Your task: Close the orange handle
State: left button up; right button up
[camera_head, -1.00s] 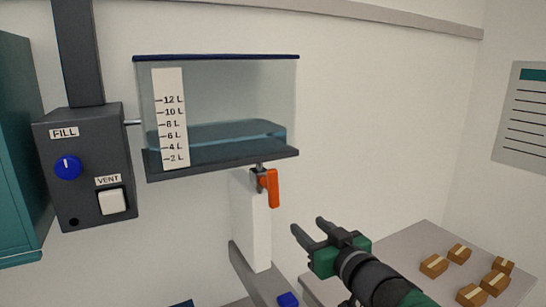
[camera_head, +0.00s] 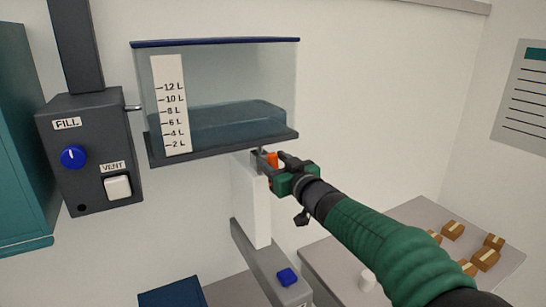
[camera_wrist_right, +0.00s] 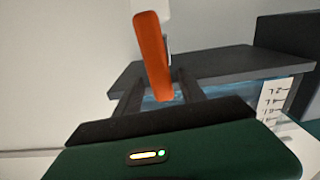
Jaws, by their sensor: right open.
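The orange handle (camera_head: 271,160) sits on a valve under the clear water tank (camera_head: 220,87). In the head view it is mostly hidden by my right gripper (camera_head: 268,168). In the right wrist view the orange handle (camera_wrist_right: 153,55) stands large and slightly tilted, in front of the gripper and between its two fingers (camera_wrist_right: 160,98). The right gripper is open, with its fingers on either side of the handle; I cannot tell whether they touch it. My left gripper is not in view.
A grey control box (camera_head: 93,150) with a blue FILL knob (camera_head: 73,157) and white VENT button (camera_head: 118,187) is at left. A white block (camera_head: 250,205) stands below the valve. A blue button (camera_head: 287,277) sits lower. Small boxes (camera_head: 485,260) lie on a table at right.

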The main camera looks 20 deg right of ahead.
jog(key=shift+w+a, duration=0.15)
jog(key=shift+w, duration=0.05)
grip_shut()
